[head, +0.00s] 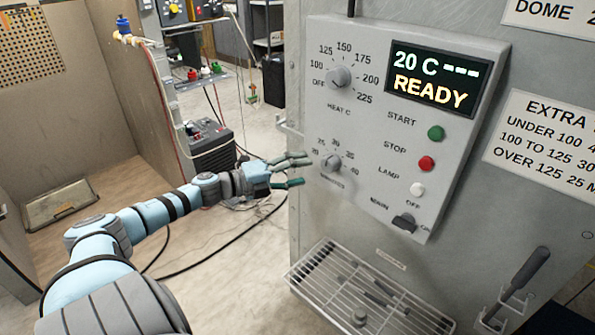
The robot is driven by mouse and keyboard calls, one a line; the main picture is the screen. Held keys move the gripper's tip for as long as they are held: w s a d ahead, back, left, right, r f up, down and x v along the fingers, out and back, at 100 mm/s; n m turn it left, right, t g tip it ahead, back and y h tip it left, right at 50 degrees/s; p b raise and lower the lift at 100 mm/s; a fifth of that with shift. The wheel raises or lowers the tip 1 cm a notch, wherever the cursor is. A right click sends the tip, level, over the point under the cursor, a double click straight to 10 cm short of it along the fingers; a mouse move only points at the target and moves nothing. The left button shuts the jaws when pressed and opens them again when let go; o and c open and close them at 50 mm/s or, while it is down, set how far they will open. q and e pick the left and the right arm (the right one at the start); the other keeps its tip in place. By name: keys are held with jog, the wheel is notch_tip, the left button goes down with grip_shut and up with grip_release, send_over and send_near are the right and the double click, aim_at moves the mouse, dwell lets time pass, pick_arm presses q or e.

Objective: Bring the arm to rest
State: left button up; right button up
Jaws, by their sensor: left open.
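My left arm comes in from the lower left, and its gripper (298,172) is open at the left edge of a grey control panel (385,130). The fingers are apart with nothing between them. They point toward the lower dial (331,161), with a small gap in the picture; I cannot tell the depth. The upper heat dial (339,77) points near OFF. The display (433,78) reads "20 C ---" and "READY". My right gripper is not in view.
Green (436,132), red (426,163) and white (417,190) buttons and a main switch (404,222) are on the panel. A wire rack (330,290) juts out below. A black-handled tool (525,272) hangs at right. Cables (225,245) lie on the floor behind my arm.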

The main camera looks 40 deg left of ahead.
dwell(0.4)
pick_arm(q)
jog(key=s+a+f+n+y, duration=0.1)
jog(key=a+f+n+y, duration=0.6)
jog(key=a+f+n, duration=0.3)
jog(key=s+a+f+n+g+y, duration=0.1)
jog(key=s+f+n+g, duration=0.15)
jog(key=s+f, duration=0.4)
jog(key=s+a+f+n+g+y+b, duration=0.1)
jog(key=s+f+n+g+y, duration=0.15)
jog(key=f, duration=0.65)
jog(key=s+a+f+n+g+y, duration=0.1)
jog(key=s+f+n+g, duration=0.15)
jog(key=s+f, duration=0.45)
jog(key=s+d+f+n+g+h+b, duration=0.1)
jog(key=s+d+f+n+g, duration=0.1)
jog(key=s+d+f, duration=0.6)
jog(key=s+d+f+n+g+h, duration=0.1)
jog(key=s+d+f+n+g, duration=0.2)
jog(key=s+d+f, duration=0.45)
jog(key=s+d+f+g+h, duration=0.1)
jog(key=s+d+f, duration=0.3)
jog(key=d, duration=0.4)
jog(key=s+d+f+n+g+h+b, duration=0.1)
jog(key=s+d+f, duration=0.4)
jog(key=d, duration=0.3)
jog(key=shift+s+h, duration=0.35)
jog(key=shift+s, duration=0.5)
